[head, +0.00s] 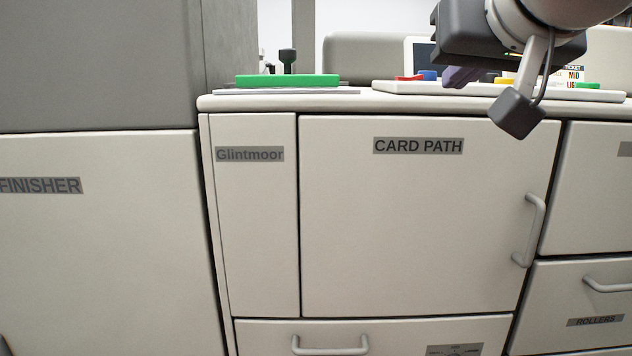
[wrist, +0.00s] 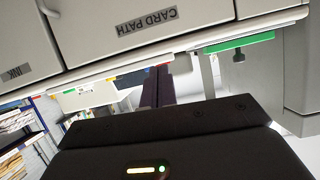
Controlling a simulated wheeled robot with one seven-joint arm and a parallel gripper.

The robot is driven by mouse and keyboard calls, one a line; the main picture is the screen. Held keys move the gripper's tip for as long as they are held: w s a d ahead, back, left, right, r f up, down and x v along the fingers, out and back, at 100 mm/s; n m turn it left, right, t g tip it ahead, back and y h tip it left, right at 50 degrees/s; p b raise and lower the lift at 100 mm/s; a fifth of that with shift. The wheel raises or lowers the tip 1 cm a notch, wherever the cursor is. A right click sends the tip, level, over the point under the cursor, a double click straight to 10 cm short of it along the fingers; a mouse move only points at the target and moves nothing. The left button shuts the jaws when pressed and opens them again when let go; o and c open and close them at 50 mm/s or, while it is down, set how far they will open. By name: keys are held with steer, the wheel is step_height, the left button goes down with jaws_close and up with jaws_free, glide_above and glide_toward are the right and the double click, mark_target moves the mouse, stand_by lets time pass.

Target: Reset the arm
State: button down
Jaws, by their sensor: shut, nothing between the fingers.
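My gripper (head: 459,78) is at the upper right of the head view, in front of the machine's top edge. Its dark purple fingers point away from me, partly hidden behind the dark hand body. In the wrist view the two fingers (wrist: 157,88) lie side by side, shut, with nothing between them. The wrist view is upside down. The fingers appear apart from the cabinet and its top.
The CARD PATH door (head: 415,225) with its handle (head: 530,230) is closed, as are the drawers around it. On the top lie a green block (head: 287,81) with a dark knob and a pale panel (head: 385,88) with coloured buttons. A tall grey unit (head: 95,65) stands left.

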steer(key=s+f+g, duration=0.2)
steer(key=s+f, duration=0.1)
steer(key=f, duration=1.1)
steer(key=s+f+g+p, duration=0.1)
steer(key=s+f+g, duration=0.2)
steer(key=f, duration=1.1)
steer(key=s+f+g, duration=0.2)
steer(key=s+f, duration=0.1)
steer(key=f, duration=1.1)
steer(key=shift+n+g, duration=0.3)
steer(key=shift+g, duration=0.1)
